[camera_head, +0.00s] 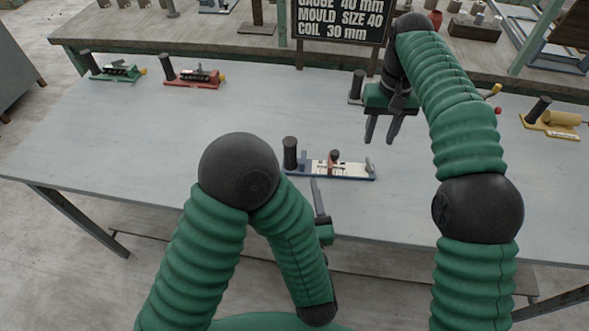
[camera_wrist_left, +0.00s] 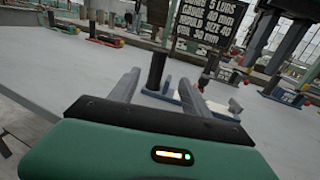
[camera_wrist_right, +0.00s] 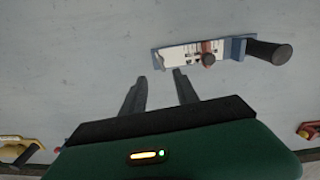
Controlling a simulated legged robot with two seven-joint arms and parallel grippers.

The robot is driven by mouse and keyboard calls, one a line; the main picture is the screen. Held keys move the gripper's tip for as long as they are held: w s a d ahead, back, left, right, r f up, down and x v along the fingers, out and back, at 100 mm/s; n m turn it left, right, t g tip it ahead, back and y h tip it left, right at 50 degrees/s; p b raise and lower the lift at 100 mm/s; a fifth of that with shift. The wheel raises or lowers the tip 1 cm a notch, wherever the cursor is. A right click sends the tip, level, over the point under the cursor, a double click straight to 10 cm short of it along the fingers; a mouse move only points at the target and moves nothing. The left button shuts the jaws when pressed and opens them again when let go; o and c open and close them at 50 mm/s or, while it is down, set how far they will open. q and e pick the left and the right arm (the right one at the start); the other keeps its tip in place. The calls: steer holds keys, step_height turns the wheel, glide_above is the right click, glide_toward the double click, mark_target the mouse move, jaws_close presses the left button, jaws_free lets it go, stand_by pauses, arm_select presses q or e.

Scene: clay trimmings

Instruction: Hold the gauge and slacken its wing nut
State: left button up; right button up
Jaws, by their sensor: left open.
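The gauge (camera_head: 350,176) has a blue base, a white scale plate and an upright black handle (camera_head: 290,153) at its left end. A reddish slider with a dark knob, likely the wing nut (camera_head: 335,155), sits on the plate; it also shows in the right wrist view (camera_wrist_right: 208,58). My left gripper (camera_head: 317,196) is open at the gauge's near side. In the left wrist view the handle (camera_wrist_left: 154,72) shows between its fingers, apparently beyond the tips. My right gripper (camera_head: 381,135) is open and empty above the table, behind and right of the gauge.
Green (camera_head: 120,73) and red (camera_head: 195,78) gauges lie at the back left, a yellow one (camera_head: 553,124) at the right. Another handle (camera_head: 357,86) stands behind my right gripper. A dark sign (camera_head: 340,20) stands at the back. The table's left-middle is clear.

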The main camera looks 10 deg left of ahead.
mark_target(289, 139)
arm_select(q)
steer(key=x, duration=1.6)
steer(key=shift+a, duration=0.15)
steer(key=shift+c, duration=0.4)
steer(key=shift+f, duration=0.1)
jaws_close()
